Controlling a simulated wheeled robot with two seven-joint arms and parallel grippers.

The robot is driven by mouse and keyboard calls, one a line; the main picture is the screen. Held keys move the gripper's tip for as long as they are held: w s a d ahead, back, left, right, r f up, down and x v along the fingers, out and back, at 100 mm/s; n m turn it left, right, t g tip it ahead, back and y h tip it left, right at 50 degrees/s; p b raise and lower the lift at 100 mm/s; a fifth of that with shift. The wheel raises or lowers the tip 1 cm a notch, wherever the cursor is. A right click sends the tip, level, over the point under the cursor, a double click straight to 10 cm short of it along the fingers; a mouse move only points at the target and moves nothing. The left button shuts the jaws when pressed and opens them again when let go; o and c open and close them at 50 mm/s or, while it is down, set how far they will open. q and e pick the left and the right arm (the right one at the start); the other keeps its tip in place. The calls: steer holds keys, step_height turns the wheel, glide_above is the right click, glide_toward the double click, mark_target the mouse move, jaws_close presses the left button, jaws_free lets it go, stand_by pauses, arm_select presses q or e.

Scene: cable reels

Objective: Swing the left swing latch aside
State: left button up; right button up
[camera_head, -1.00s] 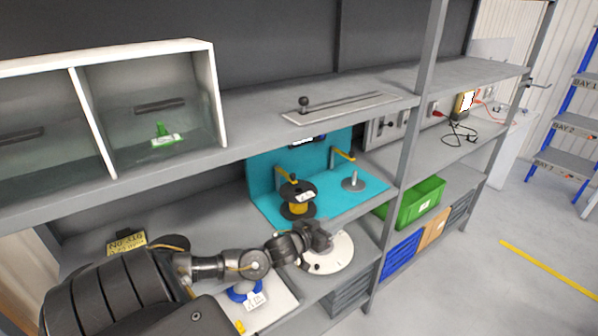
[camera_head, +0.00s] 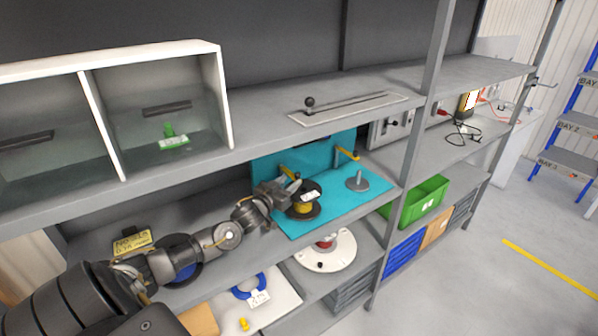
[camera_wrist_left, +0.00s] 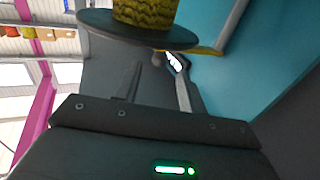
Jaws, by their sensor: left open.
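The left swing latch (camera_head: 287,172) is a yellow bar on the teal backboard (camera_head: 265,170), partly hidden behind my left gripper (camera_head: 290,187). Just right of and below that gripper is a black-flanged reel of yellow cable (camera_head: 303,206) with a white label. In the left wrist view, the reel's yellow winding (camera_wrist_left: 145,12) and dark flange fill the top, and a yellow bar (camera_wrist_left: 205,50) shows beyond the fingers. My left gripper is open (camera_wrist_left: 165,75), with nothing visible between its fingers. I cannot tell whether it touches the latch. My right gripper is not in view.
A second yellow latch (camera_head: 346,154) and an empty grey spindle (camera_head: 357,181) are to the right on the teal fixture. The shelf above (camera_head: 260,133) overhangs this bay. A white round disc (camera_head: 325,252) lies below, and a green crate (camera_head: 424,202) stands at right.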

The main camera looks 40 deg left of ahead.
mark_target(296, 177)
arm_select(q)
steer(key=w, duration=0.2)
steer(key=w+p, duration=0.1)
steer(key=w, duration=0.4)
steer(key=shift+w+a+p, duration=0.2)
steer(key=shift+a+p, duration=0.15)
steer(key=shift+a, duration=0.05)
steer(key=c, duration=0.9)
